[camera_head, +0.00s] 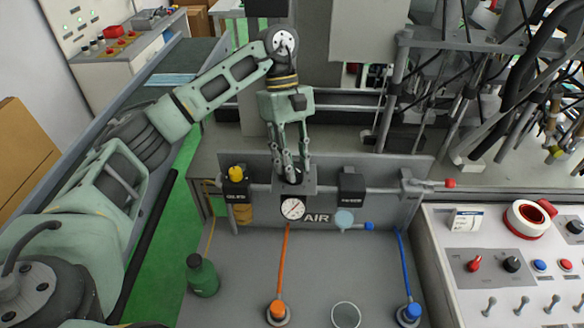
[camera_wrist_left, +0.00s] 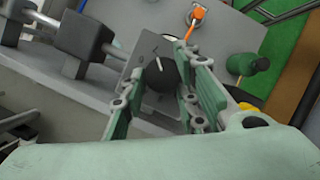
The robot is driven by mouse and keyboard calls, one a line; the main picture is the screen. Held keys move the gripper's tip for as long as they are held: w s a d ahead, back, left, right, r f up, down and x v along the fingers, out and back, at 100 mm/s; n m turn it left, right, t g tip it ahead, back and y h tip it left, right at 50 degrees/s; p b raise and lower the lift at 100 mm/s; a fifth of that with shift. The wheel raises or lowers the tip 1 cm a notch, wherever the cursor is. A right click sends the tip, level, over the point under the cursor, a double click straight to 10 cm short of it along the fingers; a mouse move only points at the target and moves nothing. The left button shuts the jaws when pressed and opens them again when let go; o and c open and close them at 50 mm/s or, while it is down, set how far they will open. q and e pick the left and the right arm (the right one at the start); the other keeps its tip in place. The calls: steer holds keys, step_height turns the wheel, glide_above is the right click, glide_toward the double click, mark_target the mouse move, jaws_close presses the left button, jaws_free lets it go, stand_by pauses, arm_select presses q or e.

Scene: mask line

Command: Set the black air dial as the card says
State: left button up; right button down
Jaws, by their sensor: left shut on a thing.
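My left gripper (camera_head: 290,170) reaches down from above and is shut on the black air dial (camera_head: 292,178), which sits on a plate above the AIR label. In the left wrist view, the fingers of the left gripper (camera_wrist_left: 158,64) stand on either side of the round black dial (camera_wrist_left: 160,76). Pale marks show on the plate around it, too small to read. A round white pressure gauge (camera_head: 292,208) with a red needle is just below the dial. My right gripper is not in view.
A yellow knob (camera_head: 236,173) and a black block (camera_head: 351,187) flank the dial on the panel. An orange hose (camera_head: 284,262), a blue hose (camera_head: 404,265) and a green bottle (camera_head: 202,276) are in front. A red-and-white tape roll (camera_head: 526,219) lies on the right console.

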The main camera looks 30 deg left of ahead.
arm_select(q)
steer(key=shift+w+d+r+m, duration=0.15)
steer(key=shift+w+r+m, duration=0.05)
steer(key=shift+r+m, duration=0.1)
steer(key=o, duration=1)
steer(key=shift+w+d+f, duration=0.1)
steer(key=shift+d+f, duration=0.05)
steer(key=shift+f, duration=0.05)
steer(key=v, duration=1.2)
steer(key=shift+d, duration=0.1)
